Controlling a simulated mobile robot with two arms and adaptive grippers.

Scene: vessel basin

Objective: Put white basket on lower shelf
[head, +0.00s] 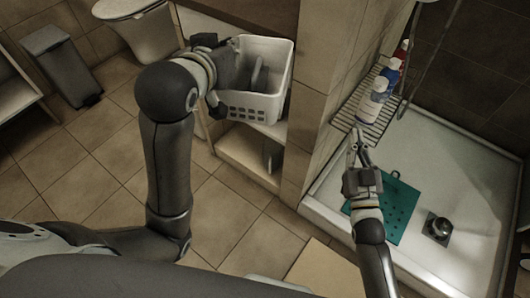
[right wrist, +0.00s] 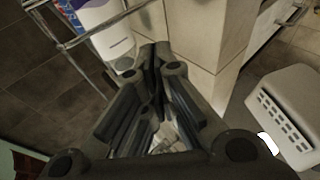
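The white basket (head: 259,103) is at the shelf unit's upper level in the head view, with slots along its lower front. It also shows at the right of the right wrist view (right wrist: 288,100). My left gripper (head: 226,72) is at the basket's left side, touching or very close to it; its fingers are partly hidden, so I cannot tell whether it grips the wall. The lower shelf (head: 243,152) is an open compartment below the basket, with a small upright object (head: 268,158) at its right. My right gripper (head: 357,150) is empty, its fingertips together, beside the wire rack.
A tiled wall (head: 308,110) stands right of the shelf unit. The wire rack (head: 345,120) holds several bottles (head: 373,98) above a shower tray (head: 450,160) with a teal mat (head: 400,215). A bin (head: 62,70) and a toilet (head: 140,25) stand at the back left. Floor before the shelf is clear.

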